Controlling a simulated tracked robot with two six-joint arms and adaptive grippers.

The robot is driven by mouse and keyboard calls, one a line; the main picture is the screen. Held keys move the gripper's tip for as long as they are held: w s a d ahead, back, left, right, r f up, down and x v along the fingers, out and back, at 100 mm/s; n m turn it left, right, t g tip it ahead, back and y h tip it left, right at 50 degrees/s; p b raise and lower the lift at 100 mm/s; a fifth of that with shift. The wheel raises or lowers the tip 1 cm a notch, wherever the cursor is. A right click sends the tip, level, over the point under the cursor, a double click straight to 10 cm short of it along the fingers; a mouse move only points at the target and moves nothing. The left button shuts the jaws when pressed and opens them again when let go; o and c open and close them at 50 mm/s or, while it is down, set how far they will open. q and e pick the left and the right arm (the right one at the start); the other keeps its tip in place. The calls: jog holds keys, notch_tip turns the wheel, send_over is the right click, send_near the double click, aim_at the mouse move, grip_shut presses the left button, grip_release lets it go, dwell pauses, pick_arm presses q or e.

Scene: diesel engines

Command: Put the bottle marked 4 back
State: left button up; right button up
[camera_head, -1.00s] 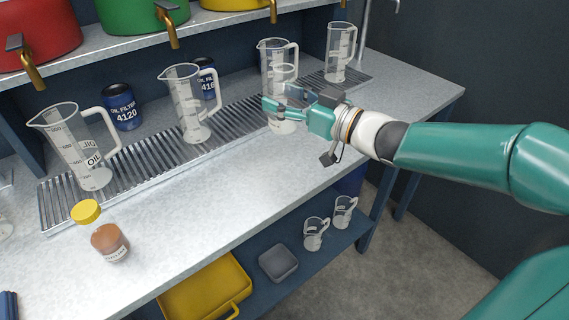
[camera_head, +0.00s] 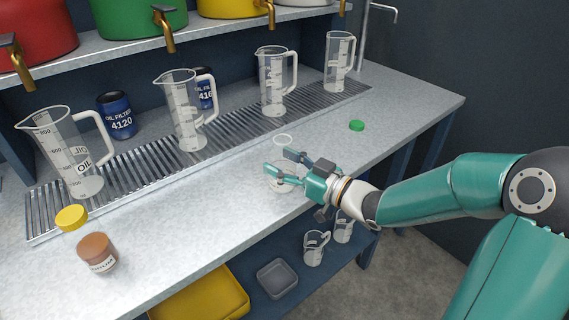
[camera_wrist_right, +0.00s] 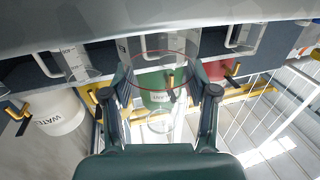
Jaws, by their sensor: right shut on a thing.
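My right gripper (camera_head: 283,170) is shut around a clear, open-topped bottle (camera_head: 283,143) above the front part of the counter. The bottle looks empty and near upright; I cannot tell whether it touches the counter, and no number can be read on it. In the right wrist view the two fingers (camera_wrist_right: 158,105) flank this clear vessel, whose reddish rim (camera_wrist_right: 165,54) shows. A green cap (camera_head: 356,125) lies on the counter to the right. My left gripper is not in view.
Several clear measuring jugs (camera_head: 184,112) stand on a slatted metal drain grate (camera_head: 150,158). Blue oil filter cans (camera_head: 116,115) stand behind. Coloured tanks with brass taps (camera_head: 165,30) sit on the shelf above. The right end of the counter (camera_head: 420,100) is clear.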

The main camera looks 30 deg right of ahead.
jog(key=shift+f+b, duration=0.2)
jog(key=shift+b, duration=0.1)
jog(key=o, duration=1.3)
